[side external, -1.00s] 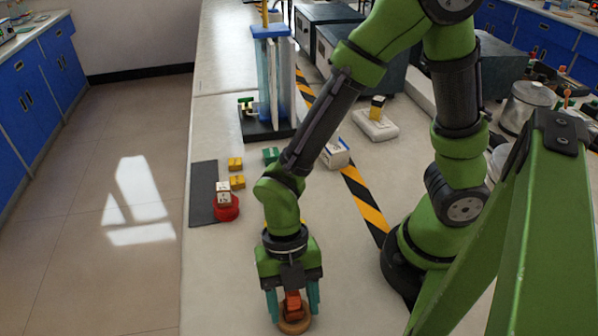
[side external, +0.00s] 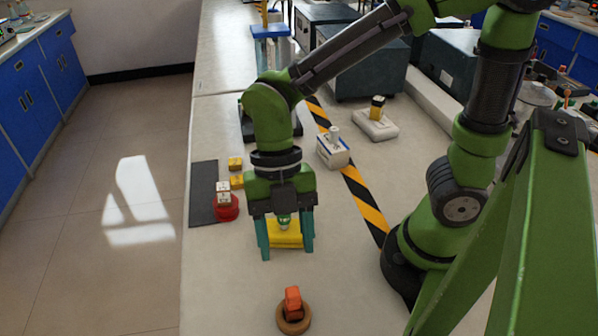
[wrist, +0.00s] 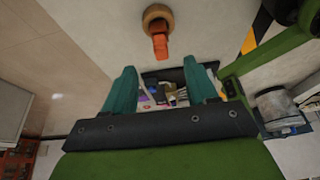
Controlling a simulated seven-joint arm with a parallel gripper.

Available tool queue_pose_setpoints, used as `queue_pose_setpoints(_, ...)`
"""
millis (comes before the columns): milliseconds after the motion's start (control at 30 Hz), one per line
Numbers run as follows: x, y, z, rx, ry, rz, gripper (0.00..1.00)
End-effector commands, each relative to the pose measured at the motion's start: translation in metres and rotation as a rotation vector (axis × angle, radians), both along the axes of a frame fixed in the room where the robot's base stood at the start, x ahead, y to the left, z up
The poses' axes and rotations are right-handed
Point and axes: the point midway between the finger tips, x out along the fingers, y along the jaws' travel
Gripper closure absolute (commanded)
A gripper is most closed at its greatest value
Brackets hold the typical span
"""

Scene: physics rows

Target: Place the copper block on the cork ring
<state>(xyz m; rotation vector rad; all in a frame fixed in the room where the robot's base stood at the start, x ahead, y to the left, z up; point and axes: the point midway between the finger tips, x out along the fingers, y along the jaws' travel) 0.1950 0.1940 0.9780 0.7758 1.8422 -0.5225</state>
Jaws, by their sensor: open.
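The orange-brown copper block (side external: 292,298) sits on the tan cork ring (side external: 293,324) near the front of the table. In the wrist view the block (wrist: 160,42) stands out from the ring (wrist: 155,12) at the top; how squarely it rests on the ring is hard to tell. My gripper (side external: 286,249) is open and apart from both, farther back over the table. Its teal fingers also show in the wrist view (wrist: 163,85), with no block held between them.
A yellow piece with a green top (side external: 285,236) shows between and behind my fingers. Small yellow blocks (side external: 236,164) and a red round piece with a white block (side external: 227,208) stand left. A white box (side external: 333,150) stands right, near striped tape (side external: 366,205).

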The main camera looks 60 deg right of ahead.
Motion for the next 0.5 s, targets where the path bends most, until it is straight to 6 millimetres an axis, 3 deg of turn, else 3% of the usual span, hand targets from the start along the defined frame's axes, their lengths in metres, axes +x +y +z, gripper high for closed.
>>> queue_pose_setpoints(167, 0.012, -0.019, 0.014, -0.044, -0.023, -0.283, 0.43)
queue_pose_setpoints(500, 0.039, -0.091, 0.057, -0.011, 0.001, -1.472, 0.43)
